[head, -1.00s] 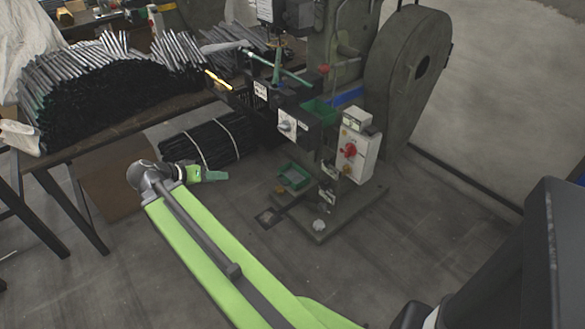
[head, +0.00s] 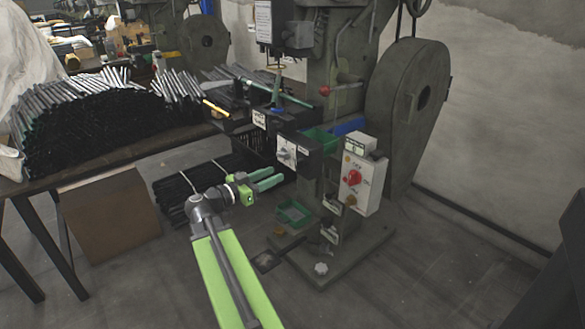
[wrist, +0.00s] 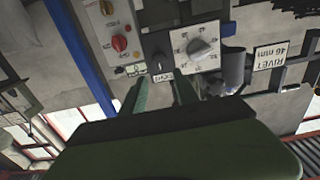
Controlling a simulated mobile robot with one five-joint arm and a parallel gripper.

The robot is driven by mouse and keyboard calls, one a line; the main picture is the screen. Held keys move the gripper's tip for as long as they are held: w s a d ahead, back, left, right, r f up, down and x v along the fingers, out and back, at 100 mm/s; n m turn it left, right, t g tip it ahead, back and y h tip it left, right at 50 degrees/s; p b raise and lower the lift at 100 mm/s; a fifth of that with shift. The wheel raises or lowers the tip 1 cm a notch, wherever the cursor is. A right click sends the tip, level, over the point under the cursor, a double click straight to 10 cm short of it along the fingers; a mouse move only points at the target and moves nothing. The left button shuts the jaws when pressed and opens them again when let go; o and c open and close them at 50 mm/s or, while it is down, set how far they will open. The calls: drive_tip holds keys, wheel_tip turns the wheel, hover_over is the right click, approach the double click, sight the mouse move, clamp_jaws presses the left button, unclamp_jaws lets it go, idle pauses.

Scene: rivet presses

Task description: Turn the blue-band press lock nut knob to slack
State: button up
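The press (head: 325,90) stands right of centre in the head view, with a blue band (head: 347,127) on its body. On its front, a white dial plate carries a grey pointer knob (head: 288,153); in the wrist view this knob (wrist: 199,48) sits among printed numbers. A small dark knob (wrist: 158,62) with a partly hidden label is beside that plate; I cannot read its setting or confirm it is the lock nut. My gripper (head: 270,180) is open and empty, below and in front of the dial plate, apart from it. Its two green fingers (wrist: 162,92) show in the wrist view.
A white control box (head: 361,178) with a red knob is right of the dial. Green bins, one upper (head: 320,138) and one lower (head: 292,213), are close by. A table (head: 100,168) piled with rods is at the left; bundled rods (head: 180,192) lie on the floor.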

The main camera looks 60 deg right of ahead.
sight(296, 165)
drive_tip(key=x, duration=0.9)
drive_tip(key=shift+s+d, duration=0.1)
drive_tip(key=shift+d, duration=0.25)
clamp_jaws()
